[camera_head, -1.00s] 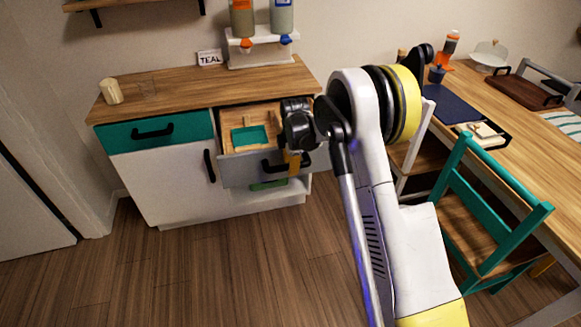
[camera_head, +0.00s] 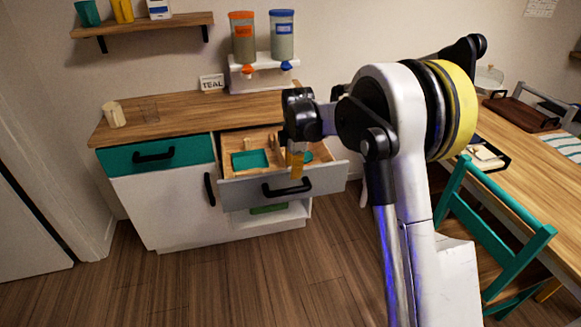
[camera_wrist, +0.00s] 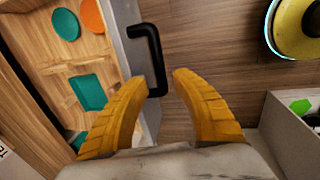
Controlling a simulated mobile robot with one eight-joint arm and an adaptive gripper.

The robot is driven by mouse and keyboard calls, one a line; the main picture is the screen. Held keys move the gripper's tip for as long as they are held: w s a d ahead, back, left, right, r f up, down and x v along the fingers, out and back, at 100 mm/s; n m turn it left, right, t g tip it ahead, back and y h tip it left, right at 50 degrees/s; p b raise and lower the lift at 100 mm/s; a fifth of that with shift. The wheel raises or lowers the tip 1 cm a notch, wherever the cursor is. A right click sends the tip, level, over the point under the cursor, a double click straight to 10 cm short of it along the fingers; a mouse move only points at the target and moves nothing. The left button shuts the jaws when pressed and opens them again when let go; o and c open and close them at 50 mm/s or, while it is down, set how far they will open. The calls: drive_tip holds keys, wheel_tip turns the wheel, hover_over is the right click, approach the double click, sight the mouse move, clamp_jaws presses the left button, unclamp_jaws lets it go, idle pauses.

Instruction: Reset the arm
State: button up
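The drawer's black handle (camera_head: 288,188) is just below and beside the fingers. My arm reaches in from the right of the head view.
The open drawer holds a teal square piece (camera_wrist: 88,92), a teal disc (camera_wrist: 66,25) and an orange disc (camera_wrist: 92,14). A teal drawer (camera_head: 158,154) is shut. A teal chair (camera_head: 495,215) and the wooden table (camera_head: 535,165) stand right. The floor at left is clear.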

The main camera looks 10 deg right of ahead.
drive_tip(key=s+r+m+t, duration=0.2)
drive_tip(key=s+r+m, duration=0.6)
drive_tip(key=s+r, duration=0.6)
drive_tip(key=s+f+m+t, duration=0.2)
drive_tip(key=s+m, duration=0.8)
drive_tip(key=s, duration=1.1)
drive_tip(key=shift+s+a+f+t, duration=0.25)
drive_tip(key=shift+f+t, duration=0.1)
drive_tip(key=shift+t, duration=0.15)
drive_tip(key=shift+w, duration=0.1)
